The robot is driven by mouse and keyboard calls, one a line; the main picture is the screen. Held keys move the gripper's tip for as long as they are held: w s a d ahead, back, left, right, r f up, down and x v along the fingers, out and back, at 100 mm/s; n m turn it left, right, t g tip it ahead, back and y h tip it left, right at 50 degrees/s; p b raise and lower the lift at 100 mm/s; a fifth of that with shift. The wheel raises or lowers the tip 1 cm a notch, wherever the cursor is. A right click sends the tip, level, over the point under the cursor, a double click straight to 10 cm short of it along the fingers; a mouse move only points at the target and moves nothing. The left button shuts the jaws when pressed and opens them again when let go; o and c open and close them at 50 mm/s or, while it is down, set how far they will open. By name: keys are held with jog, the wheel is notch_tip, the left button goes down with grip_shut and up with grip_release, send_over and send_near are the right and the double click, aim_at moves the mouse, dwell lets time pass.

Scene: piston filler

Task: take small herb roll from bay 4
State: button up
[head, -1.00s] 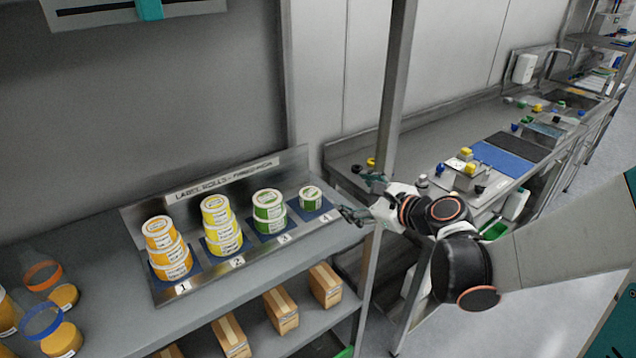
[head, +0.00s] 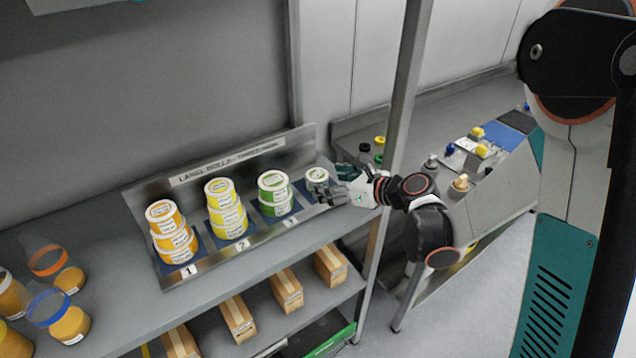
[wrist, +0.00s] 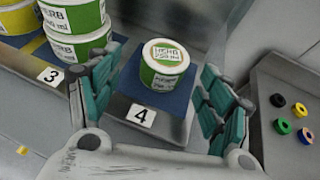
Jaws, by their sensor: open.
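The small herb roll (wrist: 164,66) is green and white and stands upright on the blue pad (wrist: 182,98) of bay 4, seen in the wrist view. In the head view the roll (head: 316,175) is partly hidden behind my gripper (head: 325,190). My gripper also shows in the wrist view (wrist: 155,90), open, with one finger at each side of bay 4. The roll lies between and beyond the fingers; I see no clear contact. The number 4 plate (wrist: 140,116) shows in front of the roll.
Herb rolls (head: 274,193) are stacked in bay 3, close on the left. Yellow rolls (head: 226,208) fill bay 2 and orange rolls (head: 172,232) bay 1. A metal post (head: 402,110) stands right of the shelf. Boxes (head: 286,290) sit on the lower shelf.

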aim_at(320, 176)
jog(key=shift+w+r+b+x, duration=0.15)
jog(key=shift+b+x, duration=0.15)
jog(key=shift+x, duration=0.7)
jog(key=shift+w+r+b+x, duration=0.1)
jog(key=shift+b+x, duration=0.15)
jog(key=shift+x, duration=0.7)
jog(key=shift+w+r+b+x, duration=0.15)
jog(key=shift+b+x, duration=0.15)
jog(key=shift+x, duration=0.7)
jog(key=shift+d, duration=0.15)
jog(key=shift+c, duration=0.4)
jog(key=c, duration=1.2)
